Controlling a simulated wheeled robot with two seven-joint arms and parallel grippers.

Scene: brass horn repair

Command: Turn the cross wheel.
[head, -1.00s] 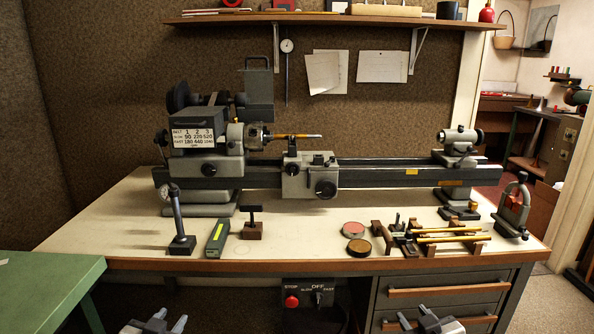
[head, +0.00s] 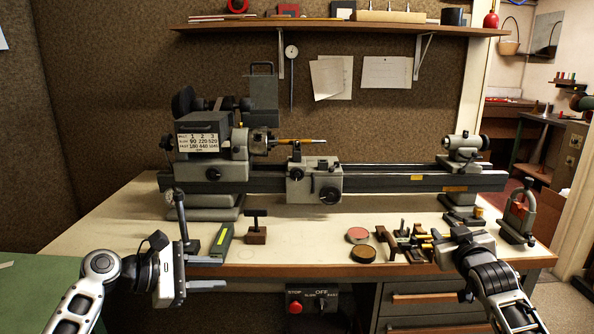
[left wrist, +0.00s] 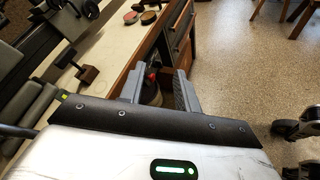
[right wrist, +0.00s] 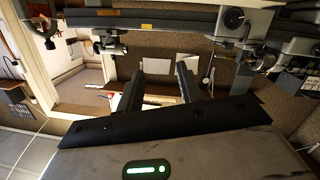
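The lathe's grey carriage (head: 314,180) sits mid-bed and bears a dark round wheel (head: 330,195) on its front, which I take as the cross wheel. That wheel also shows at the top of the upside-down right wrist view (right wrist: 233,18). My left gripper (head: 208,266) is open and empty at the bench's front edge, left of and below the wheel; its fingers are apart in the left wrist view (left wrist: 158,84). My right gripper (head: 447,236) is raised over the bench's front right, well right of the wheel. Its fingers are apart and empty in the right wrist view (right wrist: 160,84).
The headstock (head: 205,150) is left, the tailstock (head: 463,150) right. The bench top before the carriage is mostly clear.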

